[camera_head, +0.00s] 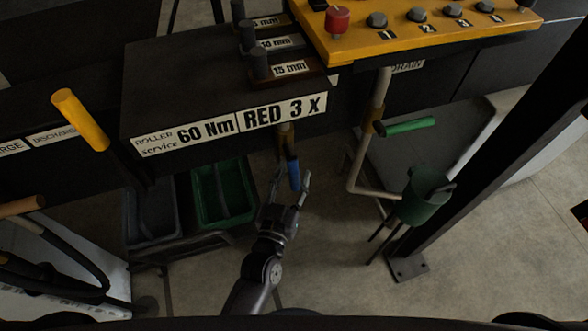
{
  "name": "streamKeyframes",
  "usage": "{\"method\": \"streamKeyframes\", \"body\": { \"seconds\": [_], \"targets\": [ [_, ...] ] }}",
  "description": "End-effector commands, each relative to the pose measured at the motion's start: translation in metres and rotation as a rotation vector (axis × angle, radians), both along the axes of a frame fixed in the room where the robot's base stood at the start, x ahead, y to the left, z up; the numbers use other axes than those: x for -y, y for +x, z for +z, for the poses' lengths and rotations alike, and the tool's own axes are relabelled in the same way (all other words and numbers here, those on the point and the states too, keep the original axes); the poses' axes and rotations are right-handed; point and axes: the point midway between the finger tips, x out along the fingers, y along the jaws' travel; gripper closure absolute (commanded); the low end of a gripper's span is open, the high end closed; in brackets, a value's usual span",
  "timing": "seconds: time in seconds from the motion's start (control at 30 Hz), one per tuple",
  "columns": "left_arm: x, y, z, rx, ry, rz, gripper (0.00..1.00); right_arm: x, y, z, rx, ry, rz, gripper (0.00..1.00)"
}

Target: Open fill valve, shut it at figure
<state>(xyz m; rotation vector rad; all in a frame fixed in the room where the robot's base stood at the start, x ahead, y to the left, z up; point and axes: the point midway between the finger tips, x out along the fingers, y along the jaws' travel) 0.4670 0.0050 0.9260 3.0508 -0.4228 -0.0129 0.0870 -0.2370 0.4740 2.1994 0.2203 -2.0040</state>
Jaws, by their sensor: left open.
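A blue valve handle (293,166) hangs down below the front edge of the dark box, on a brass-coloured fitting (286,132). No fill label is readable beside it. My left gripper (292,179) is open, with one finger on each side of the lower end of the blue handle. I cannot tell whether the fingers touch it. A green handle (408,126) sticks out sideways from a pipe to the right, below a partly hidden label ending in "RAIN". No gauge or figure display is visible. My right gripper is not in view.
The dark box (190,85) labelled "60 Nm" and "RED 3 X" overhangs the blue handle. A yellow button panel (400,38) is at the top. A yellow handle (80,118) is at left. Green (240,205) and grey bins stand below. A green funnel (424,200) and dark post are at right.

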Motion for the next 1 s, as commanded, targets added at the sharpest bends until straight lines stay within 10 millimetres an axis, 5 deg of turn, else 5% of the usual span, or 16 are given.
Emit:
{"method": "streamKeyframes", "body": {
  "seconds": [0.47, 1.0],
  "targets": [
    [0.0043, 0.0145, -0.0002, -0.001, -0.001, 0.0, 0.59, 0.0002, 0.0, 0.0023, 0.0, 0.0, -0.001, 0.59],
    [0.0042, 0.0141, -0.0002, -0.001, 0.0, 0.0, 0.95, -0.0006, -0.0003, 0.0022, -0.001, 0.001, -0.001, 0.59]
  ]
}}
